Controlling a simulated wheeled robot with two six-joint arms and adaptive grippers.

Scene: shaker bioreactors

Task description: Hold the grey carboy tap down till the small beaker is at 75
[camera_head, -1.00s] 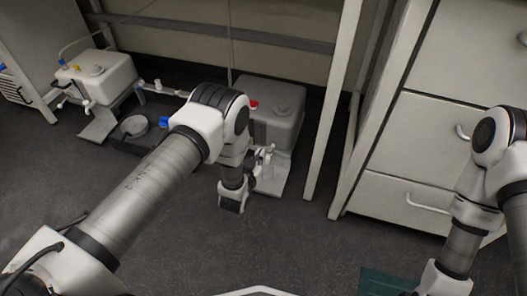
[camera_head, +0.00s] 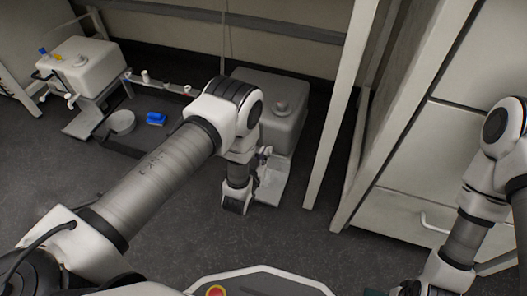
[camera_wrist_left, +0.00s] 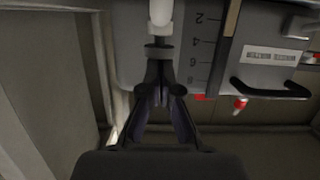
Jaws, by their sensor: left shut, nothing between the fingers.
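The grey carboy (camera_head: 283,108) stands on the floor by the bench frame, partly hidden behind my left arm in the head view. Its graduated wall (camera_wrist_left: 197,45) shows in the left wrist view. A white tap part (camera_wrist_left: 160,12) with a dark piece below it is at the top middle of that view. My left gripper (camera_wrist_left: 159,88) is shut and empty, its fingertips at the dark piece; I cannot tell if they press it. In the head view its wrist hangs in front of the carboy. I cannot make out the small beaker or its level. My right gripper is out of view.
A pale platform (camera_head: 272,184) sits below the grey carboy. A white carboy (camera_head: 85,66) stands at the left, with a round dish (camera_head: 121,122) and a blue item (camera_head: 156,118) near it. Drawers (camera_head: 420,215) and a frame leg (camera_head: 340,110) are at the right. Floor in front is clear.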

